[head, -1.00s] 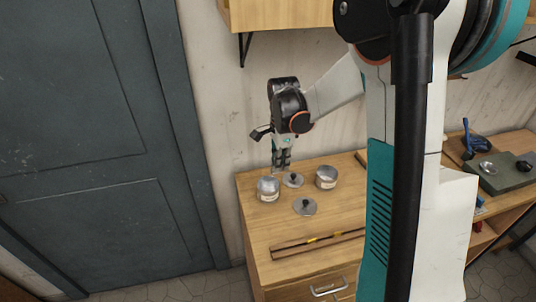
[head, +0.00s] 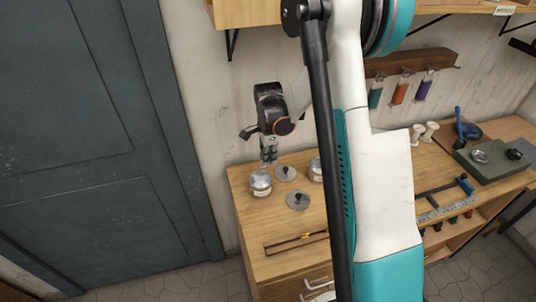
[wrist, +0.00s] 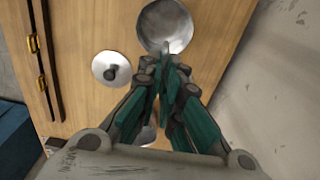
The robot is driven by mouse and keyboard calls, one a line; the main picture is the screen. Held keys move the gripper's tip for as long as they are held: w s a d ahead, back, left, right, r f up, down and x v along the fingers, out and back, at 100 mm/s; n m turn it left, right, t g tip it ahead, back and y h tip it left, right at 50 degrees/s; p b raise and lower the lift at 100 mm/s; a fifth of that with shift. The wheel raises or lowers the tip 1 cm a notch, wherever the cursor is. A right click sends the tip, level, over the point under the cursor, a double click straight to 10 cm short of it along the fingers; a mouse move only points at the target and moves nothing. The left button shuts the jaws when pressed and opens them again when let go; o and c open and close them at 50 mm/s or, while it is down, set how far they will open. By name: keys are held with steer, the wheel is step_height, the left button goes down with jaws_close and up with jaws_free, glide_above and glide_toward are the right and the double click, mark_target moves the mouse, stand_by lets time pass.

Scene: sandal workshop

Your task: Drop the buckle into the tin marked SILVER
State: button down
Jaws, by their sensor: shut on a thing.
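My gripper (head: 268,162) hangs over the back left of the wooden cabinet top, just above and a little right of the left tin (head: 260,186). In the wrist view my gripper (wrist: 170,65) has its fingers together, with the tips over the near rim of an open, empty-looking metal tin (wrist: 165,22). A small grey piece, likely the buckle (wrist: 166,47), shows at the fingertips; most of it is hidden. A second tin (head: 315,170) stands to the right, partly behind my arm. The left tin has a pale label, but I cannot read either tin's marking.
Two round lids with dark knobs, a back one (head: 286,173) and a front one (head: 297,201), lie between the tins. The wall is close behind; a workbench (head: 450,190) with tools stands at right.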

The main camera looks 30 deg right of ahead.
steer(key=shift+f, duration=0.8)
steer(key=c, duration=1.7)
jaws_free()
steer(key=shift+r, duration=0.15)
step_height(320, 180, up, 12)
steer(key=shift+s+a, duration=0.1)
